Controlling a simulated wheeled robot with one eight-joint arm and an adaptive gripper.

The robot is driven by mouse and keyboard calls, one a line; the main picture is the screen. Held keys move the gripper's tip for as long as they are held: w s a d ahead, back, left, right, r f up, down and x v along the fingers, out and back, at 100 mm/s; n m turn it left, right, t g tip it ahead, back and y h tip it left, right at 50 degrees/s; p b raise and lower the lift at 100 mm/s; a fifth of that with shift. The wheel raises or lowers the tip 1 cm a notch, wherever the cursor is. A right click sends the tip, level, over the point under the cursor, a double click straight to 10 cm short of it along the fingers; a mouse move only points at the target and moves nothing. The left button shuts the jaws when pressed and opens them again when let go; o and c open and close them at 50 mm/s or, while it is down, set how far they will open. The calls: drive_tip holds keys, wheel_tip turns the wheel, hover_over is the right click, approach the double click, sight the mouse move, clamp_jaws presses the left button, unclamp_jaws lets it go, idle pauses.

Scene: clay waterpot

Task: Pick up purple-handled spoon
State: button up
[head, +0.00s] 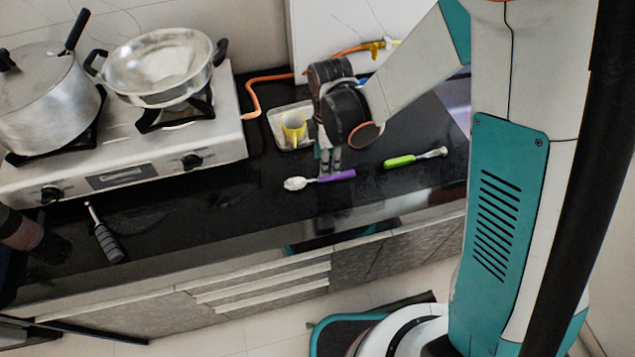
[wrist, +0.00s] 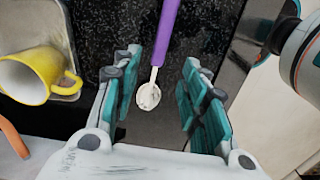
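The purple-handled spoon lies on the black counter, its purple handle (head: 337,176) to the right and its metal bowl (head: 295,184) to the left in the head view. In the wrist view the purple handle (wrist: 168,32) runs up out of the frame and the bowl (wrist: 148,96) lies between my gripper's two fingers. My gripper (head: 329,168) points down just behind the spoon in the head view. In the wrist view my gripper (wrist: 160,95) is open, with a gap on both sides of the spoon. I cannot tell how high the fingertips are above the counter.
A yellow mug (head: 294,126) sits in a pale tray (head: 278,136) close by my gripper, left in the wrist view. A green-handled utensil (head: 400,161) lies to the right. The stove (head: 130,175) with pots stands left. A grey-handled tool (head: 108,243) lies near the counter's front edge.

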sight(329, 177)
drive_tip(key=shift+w+d+f+b, duration=0.15)
drive_tip(key=shift+f+b, duration=0.55)
drive_tip(key=shift+f, duration=1.05)
drive_tip(key=shift+s+d+f+b, duration=0.15)
drive_tip(key=shift+f+b, duration=0.5)
drive_tip(key=shift+f, duration=1.1)
drive_tip(key=shift+d+r, duration=0.1)
clamp_jaws()
